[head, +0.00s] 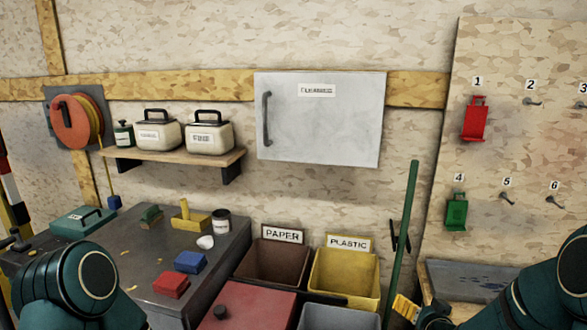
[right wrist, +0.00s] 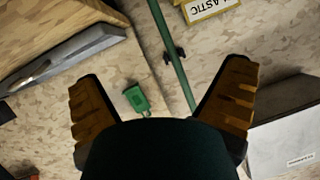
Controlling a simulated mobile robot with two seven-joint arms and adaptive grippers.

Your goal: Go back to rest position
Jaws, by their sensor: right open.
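My right arm comes in at the lower right of the head view. Its gripper (head: 408,308) shows one yellow finger near the bottom edge, beside the green pole. In the right wrist view the two ridged fingers of this gripper (right wrist: 165,75) stand wide apart with nothing between them. A green hanging item (right wrist: 137,98) and the green pole (right wrist: 172,55) appear beyond them, not touched. My left arm shows only as a dark green link at the lower left of the head view; its gripper is out of the picture.
A grey workbench (head: 135,245) at left carries a red block (head: 171,285) and a blue block (head: 190,261). Brown (head: 272,262) and yellow (head: 345,277) bins stand in the middle. A pegboard (head: 520,130) and a grey tray (head: 465,280) are at right.

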